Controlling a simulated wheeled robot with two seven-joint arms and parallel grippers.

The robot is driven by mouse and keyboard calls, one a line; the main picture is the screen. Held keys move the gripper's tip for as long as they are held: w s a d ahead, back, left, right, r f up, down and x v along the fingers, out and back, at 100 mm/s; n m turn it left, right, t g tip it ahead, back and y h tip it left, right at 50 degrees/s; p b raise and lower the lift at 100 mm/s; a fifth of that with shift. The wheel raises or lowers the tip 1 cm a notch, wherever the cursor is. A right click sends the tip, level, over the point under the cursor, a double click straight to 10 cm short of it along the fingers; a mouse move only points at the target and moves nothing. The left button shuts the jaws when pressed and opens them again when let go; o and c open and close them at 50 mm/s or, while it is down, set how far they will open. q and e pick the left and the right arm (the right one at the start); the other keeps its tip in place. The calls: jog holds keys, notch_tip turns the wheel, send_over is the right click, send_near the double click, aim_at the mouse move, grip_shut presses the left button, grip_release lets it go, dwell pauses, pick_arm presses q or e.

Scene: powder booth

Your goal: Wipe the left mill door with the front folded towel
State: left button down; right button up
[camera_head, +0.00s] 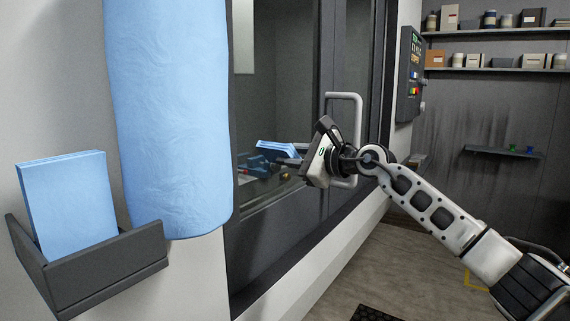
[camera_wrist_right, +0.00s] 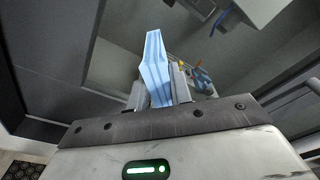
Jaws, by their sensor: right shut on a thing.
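My right gripper (camera_head: 293,158) is shut on a blue folded towel (camera_head: 277,148) and holds it up in front of the glass of the left mill door (camera_head: 280,85). In the right wrist view the towel (camera_wrist_right: 154,62) stands out between the two fingers (camera_wrist_right: 158,92). I cannot tell whether the towel touches the glass. A pale bar handle (camera_head: 358,115) is on the door frame, just behind my right gripper. Another blue folded towel (camera_head: 68,203) stands in a dark holder (camera_head: 105,270) at the left. My left gripper is not in view.
A large blue hanging cloth or roll (camera_head: 170,110) is beside the door's left edge. A control panel (camera_head: 411,75) with coloured buttons is right of the doors. Shelves (camera_head: 490,69) with boxes and jars line the far wall. The floor (camera_head: 375,265) below my right arm looks mostly clear.

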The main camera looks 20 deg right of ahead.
aim_at(282, 152)
jog(key=shift+w+d+f+b, duration=0.1)
jog(key=shift+w+d+b, duration=0.35)
jog(key=shift+w+d, duration=0.4)
jog(key=shift+w+d+r+p, duration=0.85)
jog(key=shift+w+d, duration=0.8)
jog(key=shift+d, duration=0.55)
jog(key=shift+s+a+f, duration=0.1)
jog(key=shift+s+a, duration=1.1)
jog(key=shift+a, duration=0.25)
jog(key=shift+s+a, duration=1.15)
jog(key=shift+a, duration=0.3)
jog(key=shift+s+a+p, duration=0.8)
jog(key=shift+a+p, duration=0.3)
jog(key=shift+p, duration=0.05)
jog(key=shift+s+a, duration=0.25)
jog(key=shift+a, duration=0.15)
